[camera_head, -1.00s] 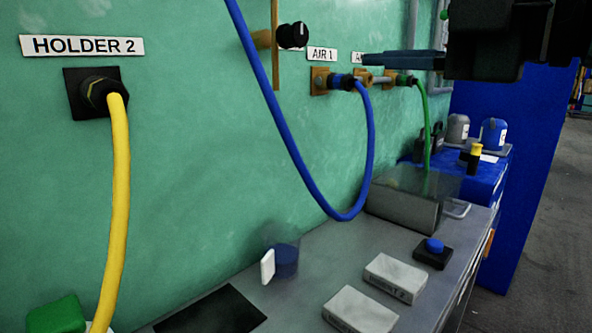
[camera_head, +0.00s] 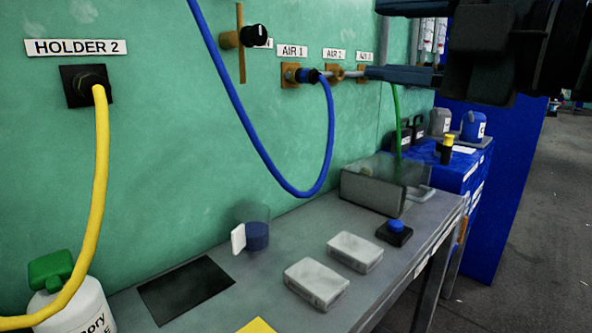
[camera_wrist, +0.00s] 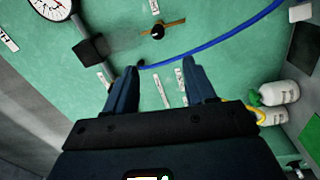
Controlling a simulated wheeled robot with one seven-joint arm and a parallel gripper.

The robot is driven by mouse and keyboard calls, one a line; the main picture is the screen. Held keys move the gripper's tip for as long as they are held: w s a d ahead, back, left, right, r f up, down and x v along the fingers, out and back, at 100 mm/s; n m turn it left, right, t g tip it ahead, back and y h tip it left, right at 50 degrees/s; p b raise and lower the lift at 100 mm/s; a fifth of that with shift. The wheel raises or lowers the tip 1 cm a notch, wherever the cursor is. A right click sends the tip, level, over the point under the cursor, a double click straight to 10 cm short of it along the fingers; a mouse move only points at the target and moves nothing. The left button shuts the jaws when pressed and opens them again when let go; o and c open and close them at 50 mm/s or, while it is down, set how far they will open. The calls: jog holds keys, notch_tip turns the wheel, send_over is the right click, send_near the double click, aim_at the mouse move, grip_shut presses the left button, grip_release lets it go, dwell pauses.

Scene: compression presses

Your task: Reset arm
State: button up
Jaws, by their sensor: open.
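My gripper (camera_head: 376,40) is at the top right of the head view, in front of the green wall, with its two dark blue fingers apart and nothing between them. In the wrist view my gripper (camera_wrist: 159,68) also has its fingers spread, with the green wall and a blue hose (camera_wrist: 210,47) beyond. In the head view the lower finger overlaps the region of the AIR ports in the picture. I cannot tell its distance from the wall.
A grey bench (camera_head: 290,240) carries two pale boxes (camera_head: 316,283), a blue button (camera_head: 396,226) and a clear-sided box (camera_head: 370,190). The blue hose (camera_head: 240,125) and a yellow hose (camera_head: 101,190) hang from the wall. Floor (camera_head: 550,230) is clear at the right.

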jog(key=d+f+m+t+h, duration=0.2)
jog(key=f+m, duration=0.5)
jog(key=f, duration=0.2)
jog(key=d+f+m+t+h, duration=0.2)
jog(key=f+m+t+h, duration=0.1)
jog(key=f+m, duration=0.45)
jog(key=s+d+f+m+h, duration=0.2)
jog(key=s+f+m+h, duration=0.15)
jog(key=s+f, duration=0.4)
jog(key=s+d+f+m+h, duration=0.25)
jog(key=s+f+m, duration=0.25)
jog(key=f, duration=0.6)
jog(key=s+d+f+m+g+h, duration=0.1)
jog(key=s+d+f+g, duration=0.15)
jog(key=s, duration=0.95)
jog(key=s+d+f+m+g+h, duration=0.1)
jog(key=s+f, duration=0.3)
jog(key=s, duration=0.9)
notch_tip(320, 180, up, 13)
jog(key=p, duration=1.3)
jog(key=shift+w+a, duration=0.2)
jog(key=shift+w, duration=0.1)
jog(key=shift+r, duration=0.1)
